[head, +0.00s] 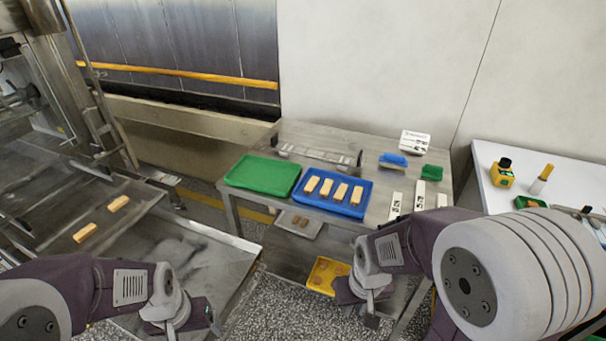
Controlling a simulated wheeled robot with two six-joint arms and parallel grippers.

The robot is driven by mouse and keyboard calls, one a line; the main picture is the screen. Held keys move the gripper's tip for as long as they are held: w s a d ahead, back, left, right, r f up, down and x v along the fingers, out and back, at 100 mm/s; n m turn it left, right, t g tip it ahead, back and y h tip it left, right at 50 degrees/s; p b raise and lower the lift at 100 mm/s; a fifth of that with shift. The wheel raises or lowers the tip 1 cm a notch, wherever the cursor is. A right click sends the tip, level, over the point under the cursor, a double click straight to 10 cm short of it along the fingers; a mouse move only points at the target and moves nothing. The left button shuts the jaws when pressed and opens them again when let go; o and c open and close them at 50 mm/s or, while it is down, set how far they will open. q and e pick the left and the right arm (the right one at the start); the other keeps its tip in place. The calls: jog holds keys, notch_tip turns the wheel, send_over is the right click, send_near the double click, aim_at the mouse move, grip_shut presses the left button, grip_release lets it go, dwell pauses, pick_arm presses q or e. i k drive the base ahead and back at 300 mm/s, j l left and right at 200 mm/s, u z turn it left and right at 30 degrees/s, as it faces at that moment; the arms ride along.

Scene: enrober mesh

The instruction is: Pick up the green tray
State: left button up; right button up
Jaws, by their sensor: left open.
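The green tray (262,174) lies flat and empty on the left end of the steel table (300,137). Its right side is close beside a blue tray (361,208) that holds several tan bars (326,187). My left gripper (190,318) is open at the bottom left, well below and apart from the green tray. My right gripper (365,308) is low in front of the table, below the blue tray and apart from both trays. Its fingers are too small and dark to tell whether they are open.
A metal rack (318,154) stands behind the trays. White label cards (395,206), a blue scoop-like item (393,160) and a small green box (431,172) lie to the right. A yellow tray (326,275) sits below the table. A conveyor with loose bars (85,232) is at left.

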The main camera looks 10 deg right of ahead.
aim_at(271, 176)
jog(key=i+l+u, duration=0.1)
jog(key=l+u, duration=0.35)
jog(key=i+l+u, duration=0.1)
jog(key=l+u, duration=0.2)
jog(key=u, duration=0.15)
jog(key=l+u, duration=0.9)
jog(key=k+j, duration=0.05)
jog(key=j, duration=0.05)
